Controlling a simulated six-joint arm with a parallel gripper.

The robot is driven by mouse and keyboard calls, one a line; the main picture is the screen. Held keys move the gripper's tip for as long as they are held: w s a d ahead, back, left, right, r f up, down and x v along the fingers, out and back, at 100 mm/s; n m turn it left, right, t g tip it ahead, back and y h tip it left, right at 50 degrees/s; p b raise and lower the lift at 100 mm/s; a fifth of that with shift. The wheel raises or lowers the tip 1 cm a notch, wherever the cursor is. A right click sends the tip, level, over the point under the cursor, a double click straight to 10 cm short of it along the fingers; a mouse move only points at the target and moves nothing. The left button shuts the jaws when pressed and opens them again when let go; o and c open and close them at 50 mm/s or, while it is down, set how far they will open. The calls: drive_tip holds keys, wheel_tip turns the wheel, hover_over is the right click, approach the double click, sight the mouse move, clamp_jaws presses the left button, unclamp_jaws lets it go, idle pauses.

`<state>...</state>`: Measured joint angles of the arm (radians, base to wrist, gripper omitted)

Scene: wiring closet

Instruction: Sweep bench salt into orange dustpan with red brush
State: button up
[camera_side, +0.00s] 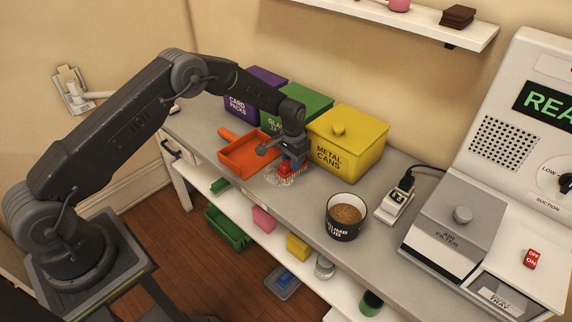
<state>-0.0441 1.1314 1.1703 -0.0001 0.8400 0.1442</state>
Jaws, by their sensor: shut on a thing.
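The orange dustpan (243,158) lies on the grey bench, its handle pointing to the back left. My gripper (291,152) is shut on the red brush (296,164), just right of the dustpan. The brush is upright with its pale bristles at the bench top. A whitish patch that looks like salt (283,178) lies at the bristles, near the dustpan's right edge. The bristles and the patch are hard to tell apart. Whether any salt is inside the dustpan is too small to tell. My gripper hides part of the brush.
Behind stand a purple bin (240,108), a green bin (313,107) and a yellow METAL CANS bin (351,143). A dark tub (342,231) with brown contents stands to the right. A small plugged device (396,204) and an air filter machine (446,232) are further right.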

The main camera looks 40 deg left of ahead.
drive_tip(key=shift+w, duration=0.85)
drive_tip(key=shift+s+a, duration=0.1)
drive_tip(key=shift+a, duration=0.75)
drive_tip(key=shift+s, duration=4.9)
drive_tip(key=shift+s+a, duration=0.1)
drive_tip(key=shift+a, duration=0.7)
drive_tip(key=shift+w, duration=5.1)
drive_tip(key=shift+s+a, duration=0.1)
drive_tip(key=shift+a, duration=0.7)
drive_tip(key=shift+s, duration=4.95)
wheel_tip(320, 180, up, 8)
